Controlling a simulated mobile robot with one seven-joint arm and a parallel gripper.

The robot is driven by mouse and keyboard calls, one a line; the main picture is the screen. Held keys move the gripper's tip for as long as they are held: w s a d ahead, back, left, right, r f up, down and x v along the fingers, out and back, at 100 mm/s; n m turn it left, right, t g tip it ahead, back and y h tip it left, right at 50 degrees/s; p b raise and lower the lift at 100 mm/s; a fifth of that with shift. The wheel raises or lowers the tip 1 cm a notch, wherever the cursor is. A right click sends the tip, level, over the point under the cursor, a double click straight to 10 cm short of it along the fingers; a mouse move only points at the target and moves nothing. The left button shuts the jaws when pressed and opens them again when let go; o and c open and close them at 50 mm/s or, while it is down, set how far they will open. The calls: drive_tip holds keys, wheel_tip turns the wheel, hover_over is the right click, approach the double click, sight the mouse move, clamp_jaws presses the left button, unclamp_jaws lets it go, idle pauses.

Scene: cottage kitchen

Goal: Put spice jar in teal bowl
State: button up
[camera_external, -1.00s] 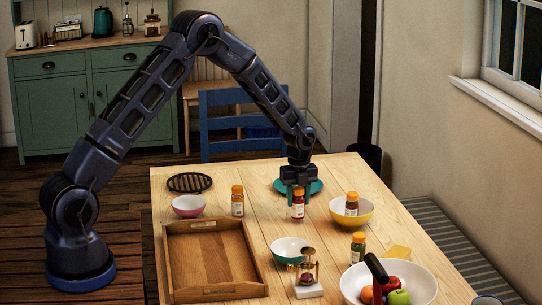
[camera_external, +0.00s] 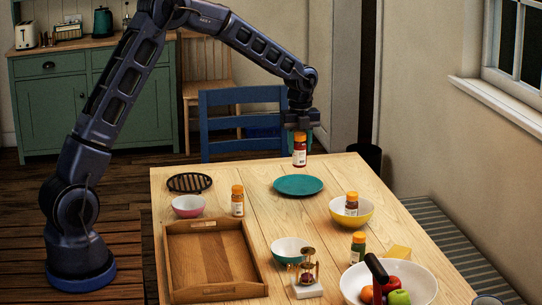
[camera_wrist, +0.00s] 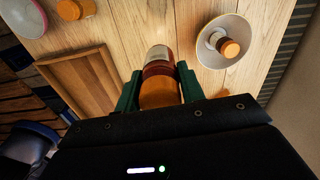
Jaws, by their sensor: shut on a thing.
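My gripper (camera_external: 300,140) is shut on a spice jar (camera_external: 299,152) with an orange cap and holds it upright in the air above the teal plate. In the wrist view the held spice jar (camera_wrist: 159,80) sits between the two green fingers. The teal bowl (camera_external: 289,251), pale inside, stands on the table right of the wooden tray and looks empty. A teal plate (camera_external: 298,186) lies at the table's far side, empty. Other spice jars stand beside the pink bowl (camera_external: 237,200), in the yellow bowl (camera_external: 351,204) and behind the fruit bowl (camera_external: 358,246).
A wooden tray (camera_external: 211,224) lies at the left. An hourglass-like stand (camera_external: 308,273) is close to the teal bowl's front right. A white fruit bowl (camera_external: 420,283), a yellow bowl (camera_external: 351,218), a pink bowl (camera_external: 188,206) and a black trivet (camera_external: 189,182) share the table. The table's middle is clear.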

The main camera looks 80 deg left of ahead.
drive_tip(key=r, duration=0.1)
hover_over(291, 239)
drive_tip(key=w+a, duration=0.4)
drive_tip(key=a, duration=0.1)
drive_tip(key=s+d, duration=0.5)
drive_tip(key=d, duration=0.5)
drive_tip(key=shift+m, duration=0.4)
wheel_tip(291, 239, down, 20)
drive_tip(key=shift+s+r, duration=0.1)
drive_tip(key=shift+s, duration=0.05)
drive_tip(key=shift+f, duration=0.2)
drive_tip(key=o, duration=1.1)
drive_tip(key=shift+c, duration=0.2)
